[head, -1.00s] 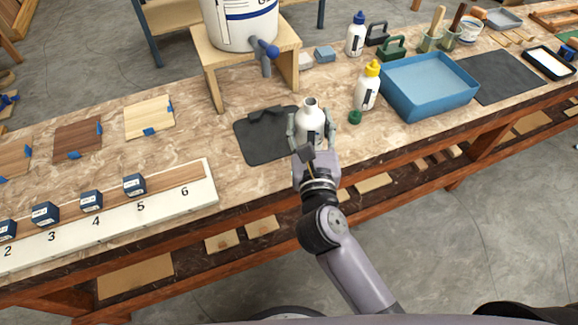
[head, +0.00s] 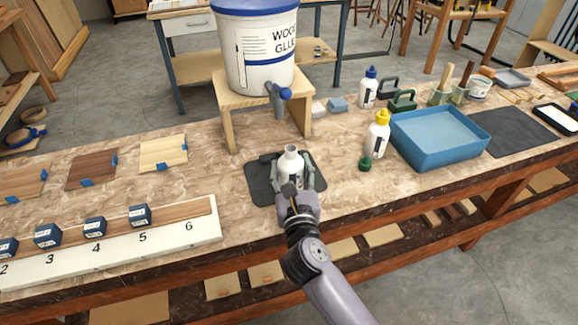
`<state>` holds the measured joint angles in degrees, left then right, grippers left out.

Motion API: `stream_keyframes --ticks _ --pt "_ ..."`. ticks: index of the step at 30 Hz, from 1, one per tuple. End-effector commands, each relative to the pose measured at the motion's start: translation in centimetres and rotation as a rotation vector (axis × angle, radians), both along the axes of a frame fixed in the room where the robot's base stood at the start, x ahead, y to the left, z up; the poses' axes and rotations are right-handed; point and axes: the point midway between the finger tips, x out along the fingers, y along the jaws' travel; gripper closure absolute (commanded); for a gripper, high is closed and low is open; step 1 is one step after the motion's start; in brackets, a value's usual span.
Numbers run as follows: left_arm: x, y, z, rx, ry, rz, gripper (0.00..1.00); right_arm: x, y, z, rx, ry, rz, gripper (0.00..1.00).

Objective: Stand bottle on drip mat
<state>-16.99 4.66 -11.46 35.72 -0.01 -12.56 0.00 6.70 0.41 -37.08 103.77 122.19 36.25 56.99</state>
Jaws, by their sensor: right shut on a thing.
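A white bottle without a cap (head: 291,164) is upright in my right gripper (head: 295,182), whose fingers are closed around its sides. The dark drip mat (head: 258,186) lies on the bench in front of the small wooden stand, and the bottle is over its middle. I cannot tell whether the bottle's base touches the mat, because the gripper hides it. A green cap (head: 365,164) lies on the bench to the right. My left gripper is out of view.
A glue bucket (head: 254,55) with a tap sits on the wooden stand (head: 228,129) behind the mat. A yellow-capped bottle (head: 377,137) and a blue tray (head: 440,151) stand to the right. Numbered blue blocks (head: 140,215) line a board at the left.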

Motion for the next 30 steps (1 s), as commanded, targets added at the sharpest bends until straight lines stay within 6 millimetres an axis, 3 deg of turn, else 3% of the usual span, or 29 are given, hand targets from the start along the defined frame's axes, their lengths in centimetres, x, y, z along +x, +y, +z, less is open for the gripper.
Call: stream_keyframes --ticks 3,10,16,29,30 --pt "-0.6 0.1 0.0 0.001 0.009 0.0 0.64 2.2 0.2 0.2 0.0 -0.003 0.0 0.87" --pt "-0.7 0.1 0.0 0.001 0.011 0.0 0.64 4.2 0.5 0.2 0.001 -0.003 0.0 0.87" --pt "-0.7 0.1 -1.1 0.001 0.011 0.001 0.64 4.1 0.5 -3.2 -0.002 0.0 0.001 0.87" --pt "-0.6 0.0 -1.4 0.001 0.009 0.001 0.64 4.0 0.5 -3.9 0.001 -0.001 0.0 0.87" --pt "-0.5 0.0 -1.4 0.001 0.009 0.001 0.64 4.0 0.5 -4.0 0.001 0.001 0.0 0.52"
